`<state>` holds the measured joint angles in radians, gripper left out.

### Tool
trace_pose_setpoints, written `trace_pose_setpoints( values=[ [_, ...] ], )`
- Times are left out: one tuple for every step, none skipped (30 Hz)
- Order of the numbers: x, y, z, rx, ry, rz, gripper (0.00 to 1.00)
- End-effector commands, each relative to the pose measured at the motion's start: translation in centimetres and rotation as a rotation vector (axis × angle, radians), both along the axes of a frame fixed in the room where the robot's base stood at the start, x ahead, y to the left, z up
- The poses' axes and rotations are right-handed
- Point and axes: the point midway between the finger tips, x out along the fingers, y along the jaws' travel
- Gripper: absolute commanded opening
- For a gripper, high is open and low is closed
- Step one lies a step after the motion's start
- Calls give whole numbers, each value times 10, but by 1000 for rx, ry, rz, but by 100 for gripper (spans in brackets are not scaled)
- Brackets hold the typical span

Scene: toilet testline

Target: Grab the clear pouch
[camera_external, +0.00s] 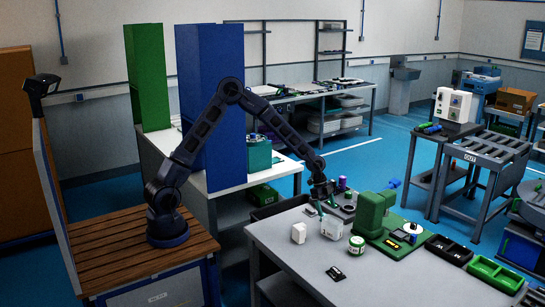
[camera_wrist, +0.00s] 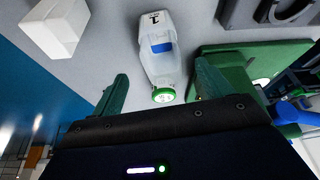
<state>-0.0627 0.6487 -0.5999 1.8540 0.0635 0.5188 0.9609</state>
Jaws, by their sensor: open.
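A clear, whitish container that looks like the clear pouch (camera_wrist: 160,38) is in the upper middle of the wrist view. It has a blue patch and a dark mark, with a green-ringed round cap at its near end. It also stands on the grey table in the external view (camera_external: 332,229). My gripper (camera_wrist: 162,71) is open, its two green fingers apart on either side of the cap in the picture. In the external view my gripper (camera_external: 325,206) hangs just above the container. Nothing is held; I cannot tell whether a finger touches it.
A white box (camera_external: 299,233) stands left of the container. A white jar with green bands (camera_external: 357,245) and a green machine (camera_external: 371,212) stand to its right. A small black item (camera_external: 336,273) lies nearer the front. The front of the grey table (camera_external: 300,272) has free room.

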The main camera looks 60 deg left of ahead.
Motion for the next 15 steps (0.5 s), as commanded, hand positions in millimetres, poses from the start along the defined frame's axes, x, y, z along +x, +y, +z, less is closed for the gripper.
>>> trace_pose_setpoints(
  values=[
    [1,-3,-5,-7,3,-7,78],
    [2,-5,-6,-10,2,-11,78],
    [2,-7,-8,-13,1,-15,78],
    [3,-8,-9,-14,2,-18,78],
    [3,-8,-10,-15,1,-20,78],
    [3,-10,-12,-16,1,-21,78],
    [3,-10,-14,-16,1,-21,78],
    [3,-11,-16,-16,1,-21,78],
    [4,-13,-20,-16,1,-20,78],
    [4,-14,-24,-16,1,-20,78],
    [4,-15,-27,-16,2,-20,78],
    [4,-18,-32,-15,2,-21,78],
    [4,-20,-36,-15,2,-21,78],
    [4,-22,-41,-15,2,-21,78],
    [5,-24,-46,-15,2,-20,78]
  ],
)
